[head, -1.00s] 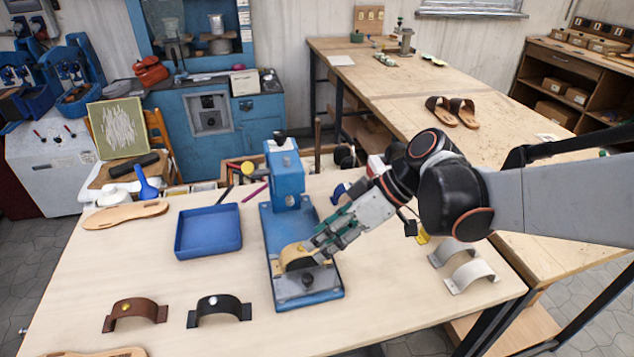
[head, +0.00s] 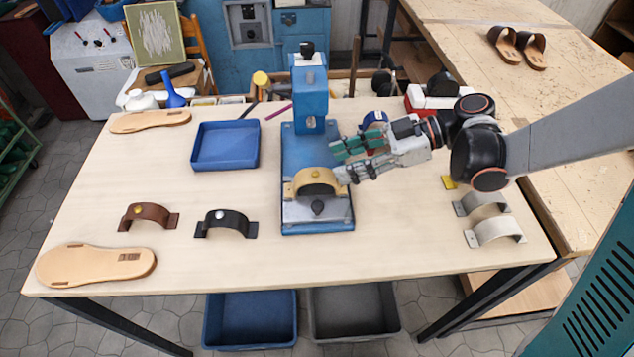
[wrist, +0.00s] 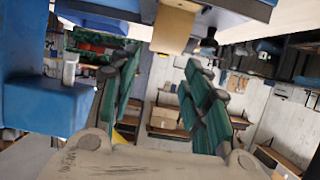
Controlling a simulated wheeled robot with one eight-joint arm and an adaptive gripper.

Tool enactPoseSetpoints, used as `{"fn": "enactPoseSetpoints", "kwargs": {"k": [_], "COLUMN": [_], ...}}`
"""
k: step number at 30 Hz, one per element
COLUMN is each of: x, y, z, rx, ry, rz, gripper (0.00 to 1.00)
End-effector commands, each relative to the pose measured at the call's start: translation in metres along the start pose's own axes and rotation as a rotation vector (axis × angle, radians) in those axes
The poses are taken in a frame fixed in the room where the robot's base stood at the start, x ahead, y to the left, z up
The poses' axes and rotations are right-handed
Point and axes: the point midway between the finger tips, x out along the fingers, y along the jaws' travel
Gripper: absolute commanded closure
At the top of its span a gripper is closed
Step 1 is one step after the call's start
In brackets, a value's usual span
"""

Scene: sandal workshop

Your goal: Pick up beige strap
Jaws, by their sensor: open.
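The beige strap (head: 316,178), a tan arch with a gold stud, stands on the metal plate of the blue press (head: 310,95). In the wrist view a beige piece, likely this strap (wrist: 173,28), shows at the top between the fingertips' directions, against blue press parts. My gripper (head: 340,162) is just right of the strap and a little above it, fingers pointing left. Its green-padded fingers are spread with nothing between them. The lower fingertip is close to the strap's right end; whether it touches cannot be told.
A brown strap (head: 149,216) and a black strap (head: 226,223) lie left of the press. Two pale straps (head: 495,231) lie at the right edge. A blue tray (head: 225,162) and sandal soles (head: 97,266) are on the left. The table's front middle is clear.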

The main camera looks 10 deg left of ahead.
Motion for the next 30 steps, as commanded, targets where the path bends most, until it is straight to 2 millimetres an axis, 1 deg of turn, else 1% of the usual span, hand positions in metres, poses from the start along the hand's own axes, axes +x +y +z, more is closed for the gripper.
{"fn": "enactPoseSetpoints", "kwargs": {"k": [1, 3, 11, 13, 18, 21, 24, 29, 30], "x": [0.009, 0.018, 0.032, 0.038, 0.063, 0.075, 0.080, 0.079, 0.079], "y": [0.000, 0.000, -0.001, -0.001, -0.004, -0.004, -0.003, -0.003, -0.003], "z": [0.002, 0.001, 0.001, 0.003, 0.008, 0.007, 0.006, 0.005, 0.005], "rx": [-0.001, 0.000, 0.001, 0.001, 0.001, 0.000, 0.001, 0.002, 0.002], "ry": [0.000, 0.000, 0.000, -0.001, -0.001, -0.001, -0.001, -0.001, -0.001], "rz": [-0.002, -0.002, 0.000, 0.000, -0.001, -0.001, 0.001, 0.002, 0.002], "gripper": [0.57, 0.57, 0.57, 0.57, 0.57, 0.57, 0.57, 0.57, 0.63]}}
